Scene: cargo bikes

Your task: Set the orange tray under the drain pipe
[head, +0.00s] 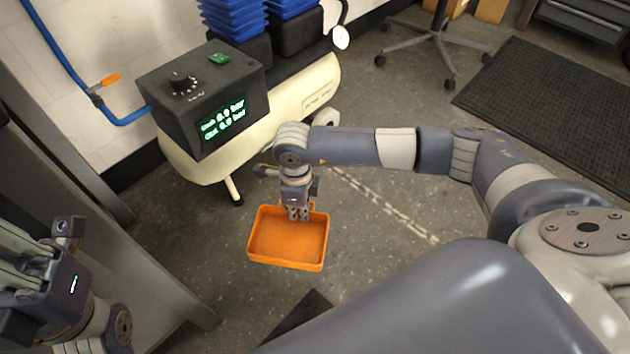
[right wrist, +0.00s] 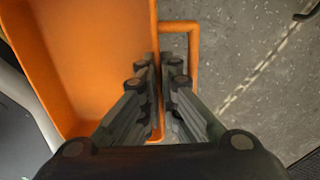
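The orange tray (head: 290,262) is a shallow, empty rectangular tray in front of the cream compressor tank (head: 225,160). My right gripper (head: 298,215) points down at its far wall. In the right wrist view the gripper (right wrist: 160,105) has one finger on each side of the wall of the tray (right wrist: 100,50), close together, beside a loop handle (right wrist: 195,60). I cannot tell whether the tray touches the floor. A small brass-coloured fitting (head: 264,170) shows below the tank, left of my right wrist; I cannot tell whether it is the drain pipe. My left gripper (head: 65,250) is at the left; its fingertips are unclear.
A dark control box (head: 200,100) with a green display sits on the tank. A tank leg (head: 233,190) stands behind the tray. A blue hose (head: 65,55) runs along the wall. A grey post (head: 110,255) stands at left. Floor is clear around the tray.

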